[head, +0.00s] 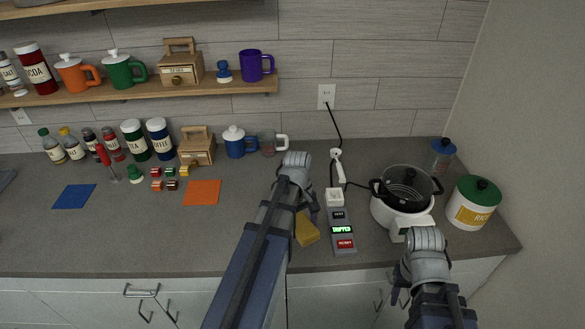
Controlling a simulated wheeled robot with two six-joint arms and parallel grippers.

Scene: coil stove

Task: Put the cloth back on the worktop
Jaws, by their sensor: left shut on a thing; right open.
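A yellow cloth (307,231) shows just right of my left forearm, in front of the power strip's left side; part of it is hidden by the arm. My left gripper (301,207) is shut on it, its fingertips mostly hidden behind my arm. Whether the cloth touches the worktop, I cannot tell. The grey worktop (130,235) runs along the wall. My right gripper (399,293) is open and empty, low at the front, below the cooker and by the worktop's front edge.
A white cooker with a dark pot (405,190) and a rice canister (472,203) stand at right. A power strip (342,230) lies left of the cooker. An orange square (202,192) and a blue square (74,196) lie flat at left. The front left worktop is clear.

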